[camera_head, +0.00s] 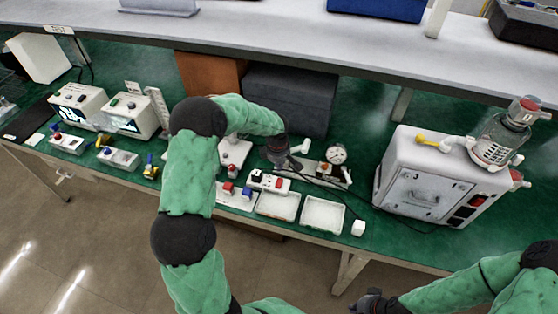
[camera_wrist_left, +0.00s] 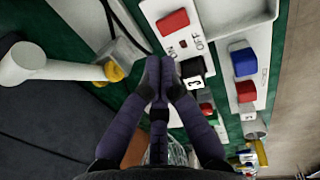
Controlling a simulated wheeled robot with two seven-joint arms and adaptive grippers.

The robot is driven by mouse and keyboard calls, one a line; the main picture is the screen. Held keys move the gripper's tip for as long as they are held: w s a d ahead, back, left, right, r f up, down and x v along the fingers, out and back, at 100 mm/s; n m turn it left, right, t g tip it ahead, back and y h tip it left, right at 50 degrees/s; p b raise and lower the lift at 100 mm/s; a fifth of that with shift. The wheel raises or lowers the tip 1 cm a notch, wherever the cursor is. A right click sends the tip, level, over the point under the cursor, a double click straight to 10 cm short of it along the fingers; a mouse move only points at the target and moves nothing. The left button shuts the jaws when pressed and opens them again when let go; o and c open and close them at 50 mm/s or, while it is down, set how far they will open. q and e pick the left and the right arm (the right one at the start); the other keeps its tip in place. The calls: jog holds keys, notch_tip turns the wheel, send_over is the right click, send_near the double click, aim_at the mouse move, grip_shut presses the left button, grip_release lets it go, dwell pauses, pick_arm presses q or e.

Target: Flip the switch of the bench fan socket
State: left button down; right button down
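A white socket strip (camera_head: 268,182) with a red rocker switch (camera_head: 279,183) and a black part lies near the table's front. In the left wrist view the red switch (camera_wrist_left: 172,22) sits beside ON and OFF markings and a small red light. The black part (camera_wrist_left: 194,69) is near my fingertips. I cannot read which socket belongs to the bench fan. My left gripper (camera_head: 281,164) hangs just behind the strip. In the wrist view its fingers (camera_wrist_left: 161,80) are together and empty, pointing at the strip's edge. My right gripper (camera_head: 374,302) is low in front of the table, partly cut off.
A unit with blue and red buttons (camera_wrist_left: 244,75) lies alongside. White trays (camera_head: 322,214) are at the front edge. A gauge (camera_head: 336,154) and white pipe fittings stand behind the strip. A white pump cabinet (camera_head: 430,180) is at right. Dark cables cross the green table.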

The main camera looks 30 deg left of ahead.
aim_at(280, 179)
pick_arm(q)
jog(key=f, duration=0.4)
jog(key=w+f, duration=0.1)
jog(key=f, duration=0.2)
jog(key=shift+a+f+b, duration=0.1)
jog(key=shift+a+b, duration=0.05)
jog(key=shift+b, duration=0.2)
